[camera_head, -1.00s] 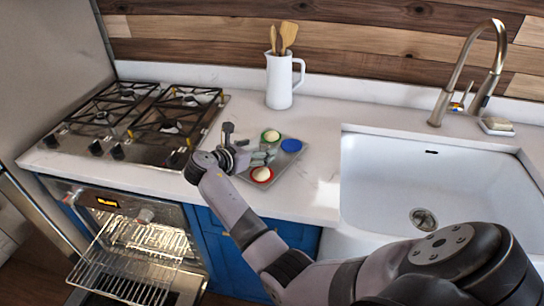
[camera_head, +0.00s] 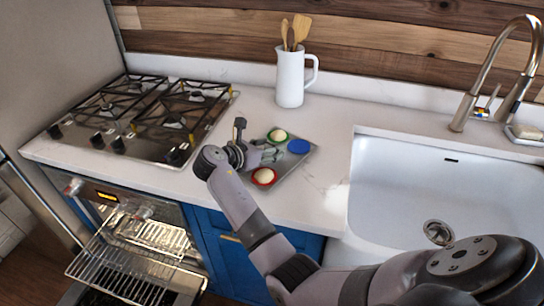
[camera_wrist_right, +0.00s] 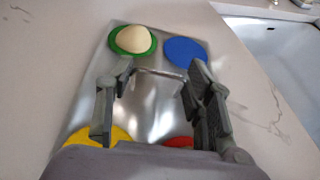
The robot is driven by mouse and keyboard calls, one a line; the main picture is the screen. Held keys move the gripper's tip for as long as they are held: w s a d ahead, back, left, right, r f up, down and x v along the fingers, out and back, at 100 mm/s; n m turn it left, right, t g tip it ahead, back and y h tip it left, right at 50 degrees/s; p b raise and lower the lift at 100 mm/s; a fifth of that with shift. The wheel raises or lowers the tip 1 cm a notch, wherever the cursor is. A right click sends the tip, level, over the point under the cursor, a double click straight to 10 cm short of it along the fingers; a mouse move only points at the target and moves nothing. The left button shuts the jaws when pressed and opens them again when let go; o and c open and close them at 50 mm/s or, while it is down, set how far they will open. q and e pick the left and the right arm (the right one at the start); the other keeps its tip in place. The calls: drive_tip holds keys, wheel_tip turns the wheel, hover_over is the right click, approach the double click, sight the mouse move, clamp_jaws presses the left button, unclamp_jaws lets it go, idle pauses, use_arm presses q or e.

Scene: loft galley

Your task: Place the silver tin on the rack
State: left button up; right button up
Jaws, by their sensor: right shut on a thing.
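The silver tin (camera_head: 292,166) is a flat, shiny tray on the white counter, left of the sink; I cannot tell whether it touches the counter. It also shows in the right wrist view (camera_wrist_right: 150,112). It carries coloured discs: green (camera_wrist_right: 117,46) and red (camera_head: 261,183) with pale dough balls, bare blue (camera_wrist_right: 185,51), and a partly hidden yellow one. My right gripper (camera_head: 270,154) is over the tin's middle, its fingers shut on a raised ridge of the tin. The wire rack (camera_head: 112,278) sticks out of the open oven at lower left. My left gripper is not in view.
A gas hob (camera_head: 150,115) lies left of the tin, above the oven. A white jug (camera_head: 290,80) with wooden utensils stands behind it. The sink (camera_head: 400,185) and tap (camera_head: 490,75) are at right. Counter between tin and sink is clear.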

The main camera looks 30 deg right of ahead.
drive_tip(key=shift+r, duration=0.1)
drive_tip(key=c, duration=0.7)
drive_tip(key=shift+r, duration=0.1)
